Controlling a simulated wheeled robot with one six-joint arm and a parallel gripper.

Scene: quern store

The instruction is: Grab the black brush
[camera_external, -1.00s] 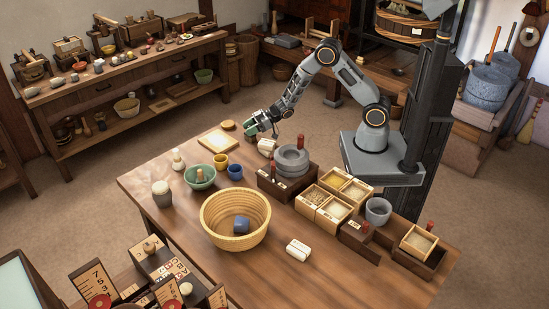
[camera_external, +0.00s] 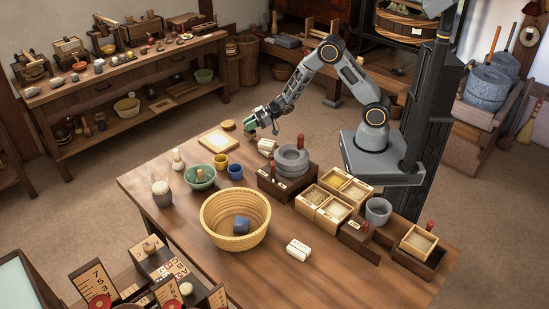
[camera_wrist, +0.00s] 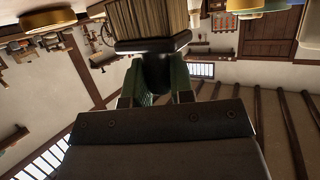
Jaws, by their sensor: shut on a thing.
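My gripper (camera_external: 250,124) is above the far left part of the wooden table, near the pale board. In the wrist view, its green fingers (camera_wrist: 157,80) are shut on the dark handle of the black brush (camera_wrist: 152,47). The brush has a black collar and a block of tan bristles, which points away from my palm and runs out of the top of the frame. In the external view the brush is too small and too covered by the fingers to make out clearly.
A yellow basket (camera_external: 211,232) and grain boxes (camera_external: 327,214) stand nearer. The front middle of the table is mostly clear.

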